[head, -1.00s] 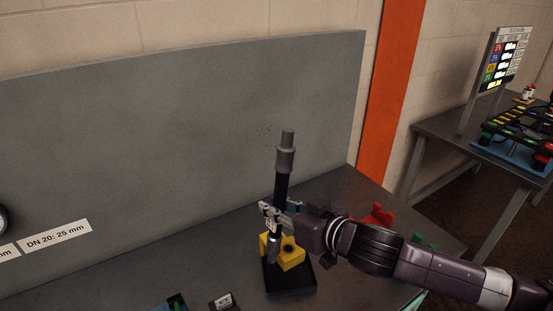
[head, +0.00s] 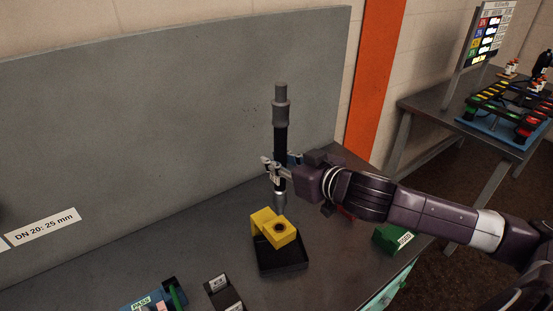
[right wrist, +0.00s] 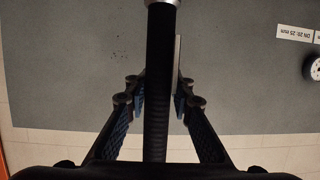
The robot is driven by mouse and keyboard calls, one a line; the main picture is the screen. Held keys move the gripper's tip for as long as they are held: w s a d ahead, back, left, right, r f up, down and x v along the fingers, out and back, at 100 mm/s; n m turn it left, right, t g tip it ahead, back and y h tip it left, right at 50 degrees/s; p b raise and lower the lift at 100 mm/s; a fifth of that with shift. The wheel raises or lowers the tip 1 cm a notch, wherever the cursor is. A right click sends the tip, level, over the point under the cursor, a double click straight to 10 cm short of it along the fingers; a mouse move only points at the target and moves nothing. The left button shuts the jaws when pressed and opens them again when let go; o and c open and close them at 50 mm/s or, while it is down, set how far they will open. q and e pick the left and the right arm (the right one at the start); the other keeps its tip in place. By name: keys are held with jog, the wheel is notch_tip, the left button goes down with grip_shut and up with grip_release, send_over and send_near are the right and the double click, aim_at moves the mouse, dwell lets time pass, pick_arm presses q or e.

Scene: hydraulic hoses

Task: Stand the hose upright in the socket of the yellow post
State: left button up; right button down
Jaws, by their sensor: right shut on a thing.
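The hose (head: 281,137) is black, with a grey fitting at its top and a silver metal end at its bottom. It stands nearly upright in my right gripper (head: 272,170), which is shut on it below the middle. The yellow post (head: 262,219) rises from a black base and has a dark round socket in its top. The hose's silver end shows just above and behind the socket in the head view, apart from it. In the right wrist view the hose (right wrist: 158,90) runs between the fingers. My left gripper is not in view.
A grey back panel (head: 170,130) stands behind the grey table. A green box (head: 394,239) is at the right edge. A small black block (head: 222,291) and a green-and-blue tray (head: 150,300) lie at the front. A second table with coloured parts is at right.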

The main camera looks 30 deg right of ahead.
aim_at(282, 192)
jog(key=shift+w+f+b, duration=0.1)
jog(key=shift+f+b, duration=1.6)
jog(key=shift+f, duration=0.7)
jog(key=shift+p, duration=0.6)
jog(key=shift+f+b, duration=1.35)
jog(key=shift+f, duration=0.75)
jog(key=c, duration=1.6)
grip_release()
jog(key=shift+f, duration=0.1)
notch_tip(282, 192, up, 10)
jog(key=shift+r, duration=0.15)
